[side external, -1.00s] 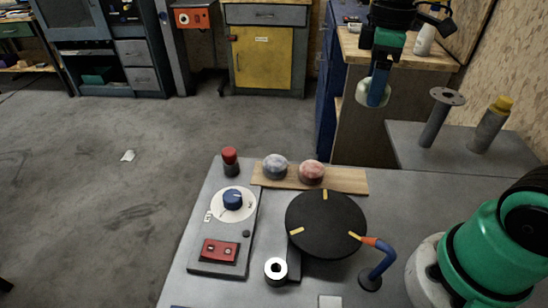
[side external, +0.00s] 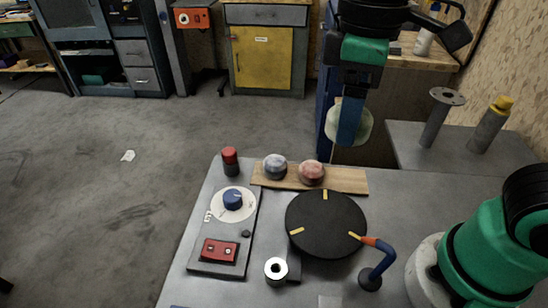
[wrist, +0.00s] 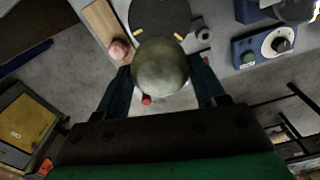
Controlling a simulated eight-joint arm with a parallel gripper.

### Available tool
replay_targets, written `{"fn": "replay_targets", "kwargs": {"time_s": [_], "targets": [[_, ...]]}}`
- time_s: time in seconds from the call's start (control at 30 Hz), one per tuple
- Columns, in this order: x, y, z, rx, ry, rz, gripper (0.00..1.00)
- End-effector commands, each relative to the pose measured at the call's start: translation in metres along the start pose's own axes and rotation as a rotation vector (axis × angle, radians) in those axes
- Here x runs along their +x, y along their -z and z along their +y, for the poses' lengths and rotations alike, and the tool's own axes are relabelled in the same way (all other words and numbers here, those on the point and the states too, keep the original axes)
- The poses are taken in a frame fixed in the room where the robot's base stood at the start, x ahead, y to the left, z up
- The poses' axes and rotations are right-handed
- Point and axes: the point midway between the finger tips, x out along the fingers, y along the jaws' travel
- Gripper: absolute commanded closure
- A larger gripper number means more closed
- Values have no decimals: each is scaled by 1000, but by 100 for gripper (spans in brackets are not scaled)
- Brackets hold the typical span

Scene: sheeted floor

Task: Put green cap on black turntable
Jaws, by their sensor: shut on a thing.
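My gripper (side external: 350,125) is shut on a pale green cap (side external: 332,123), held in the air beyond the far right part of the table. In the wrist view the rounded cap (wrist: 160,68) sits between the two blue fingers. The black turntable (side external: 326,225) is a flat round disc with yellow marks, lying on the grey table nearer the side camera than my gripper. It also shows at the top of the wrist view (wrist: 158,15), partly covered by the cap. Its top is empty.
A wooden board (side external: 345,181) behind the turntable carries a grey-blue cap (side external: 275,166) and a reddish cap (side external: 312,173). A control box (side external: 223,245) with a blue knob stands left. A bent blue-orange pointer (side external: 382,262) stands right of the disc, its orange tip at the disc's edge.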

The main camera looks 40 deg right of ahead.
Motion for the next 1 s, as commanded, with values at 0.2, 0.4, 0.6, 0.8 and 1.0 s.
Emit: {"fn": "replay_targets", "kwargs": {"time_s": [0.2,0.4,0.6,0.8,1.0], "targets": [[53,0,0,0,0,0,97],[93,0,1,0,0,0,97],[122,1,1,-1,0,0,97],[133,1,1,-1,0,0,97],[150,1,1,-1,0,0,97]]}}
